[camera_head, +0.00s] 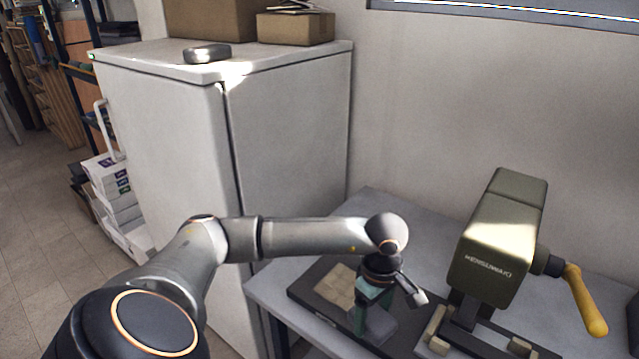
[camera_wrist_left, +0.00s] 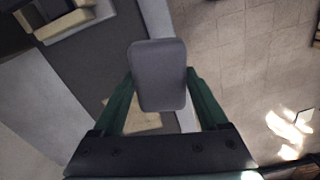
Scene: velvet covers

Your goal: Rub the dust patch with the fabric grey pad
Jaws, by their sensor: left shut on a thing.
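The fabric grey pad (camera_head: 379,329) is a grey block with rounded edges, held between the green fingers of my left gripper (camera_head: 364,312). In the left wrist view the pad (camera_wrist_left: 158,76) sits between both fingertips of the gripper (camera_wrist_left: 160,85), which is shut on it. The dust patch (camera_head: 336,286) is a beige area on a dark board on the table. The pad is to the right and nearer side of the patch in the head view. In the left wrist view the patch (camera_wrist_left: 143,121) is partly hidden by the pad and fingers. I cannot tell whether the pad touches the board.
An olive-green machine (camera_head: 497,245) with a yellow handle (camera_head: 585,299) stands on the grey table (camera_head: 424,240), right of my gripper. A white cabinet (camera_head: 289,141) stands behind my left arm, with boxes and a grey rounded object (camera_head: 207,53) on top.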

